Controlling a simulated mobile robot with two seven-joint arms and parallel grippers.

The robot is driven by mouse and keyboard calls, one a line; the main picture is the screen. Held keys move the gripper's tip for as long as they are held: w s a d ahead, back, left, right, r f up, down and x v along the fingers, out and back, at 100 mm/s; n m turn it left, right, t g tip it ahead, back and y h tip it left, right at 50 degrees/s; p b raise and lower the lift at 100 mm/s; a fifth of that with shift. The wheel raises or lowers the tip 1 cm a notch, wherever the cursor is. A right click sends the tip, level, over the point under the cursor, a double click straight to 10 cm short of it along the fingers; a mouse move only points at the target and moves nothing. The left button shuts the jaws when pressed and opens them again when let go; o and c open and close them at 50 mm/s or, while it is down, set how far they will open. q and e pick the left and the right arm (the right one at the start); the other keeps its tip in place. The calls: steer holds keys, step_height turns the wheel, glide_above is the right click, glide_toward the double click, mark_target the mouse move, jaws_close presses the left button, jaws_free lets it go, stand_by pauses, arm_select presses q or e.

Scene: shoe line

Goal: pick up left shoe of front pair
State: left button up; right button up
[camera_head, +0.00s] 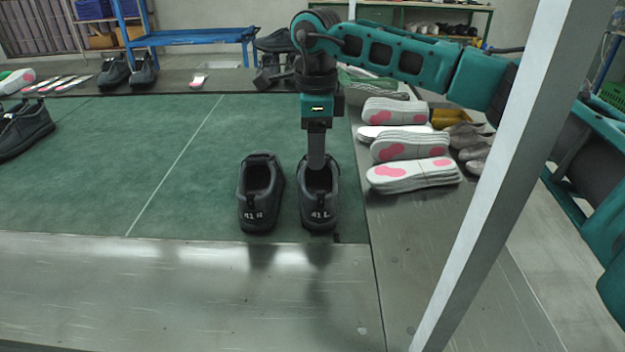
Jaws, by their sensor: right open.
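The front pair of dark shoes stands upright on the green mat (150,150), heels toward me. The shoe marked "41 L" (319,212) is on the picture's right, and the shoe marked "41 R" (260,205) is on the left with a gap between them. My right gripper (316,165) points straight down at the opening of the "41 L" shoe. Its jaws are open, seen edge-on, with the tips at or just inside the opening. Whether they touch the shoe is unclear. My left gripper is out of view.
Stacks of pale insoles with pink patches (412,175) lie on the metal surface to the right. A slanted metal post (490,180) crosses the right foreground. More dark shoes stand at the left edge (24,128) and the back (115,70). The mat's left-centre is clear.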

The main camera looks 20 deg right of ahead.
mark_target(321, 190)
steer(key=f+b, duration=0.6)
steer(key=f, duration=0.1)
steer(key=shift+s+f, duration=0.2)
steer(key=shift+f, duration=0.1)
steer(key=f+b, duration=0.2)
steer(key=b, duration=0.1)
steer(key=f+b, duration=0.1)
steer(key=f, duration=0.1)
steer(key=shift+s+d, duration=0.25)
steer(key=shift+d, duration=0.15)
steer(key=shift+f+b, duration=0.4)
steer(key=shift+b, duration=0.1)
steer(key=shift+f, duration=0.15)
jaws_close()
steer(key=shift+a, duration=0.1)
